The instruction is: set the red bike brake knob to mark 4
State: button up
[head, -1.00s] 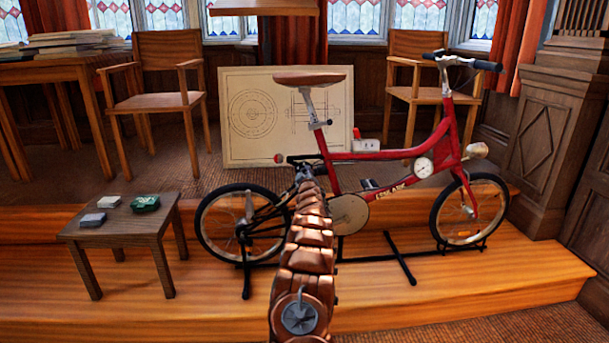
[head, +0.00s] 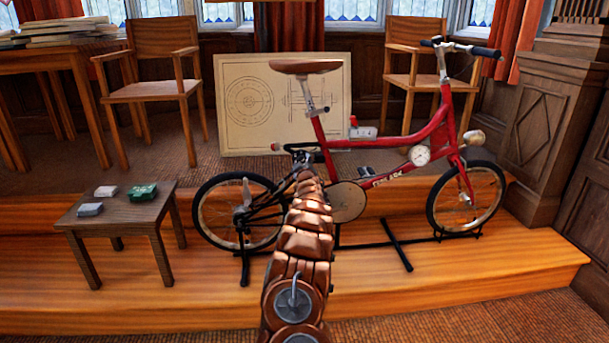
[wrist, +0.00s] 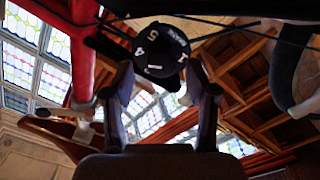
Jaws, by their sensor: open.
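The red bike (head: 440,125) stands in a black stand on the wooden platform. Its black brake knob (wrist: 160,47) is in the wrist view, with white marks 4, 5 and 1 and the word BRAKE on its face. My gripper (wrist: 160,74) is open, with one finger on each side of the knob's lower part. I cannot tell whether the fingers touch it. In the head view my gripper (head: 304,160) is at the bike below the saddle, and the knob cannot be made out there.
A red frame tube (wrist: 82,50) and dark cables run close to the knob in the wrist view. A low table (head: 125,215) with small boxes stands left of the bike. A drawing board (head: 240,135) leans behind it. The platform front is clear.

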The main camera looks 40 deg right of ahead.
jog(key=shift+v, duration=0.75)
jog(key=shift+s+a+r, duration=0.2)
jog(key=shift+s+a, duration=0.2)
jog(key=shift+s, duration=0.15)
jog(key=v, duration=0.7)
jog(key=shift+a+f, duration=0.25)
jog(key=shift+s, duration=0.1)
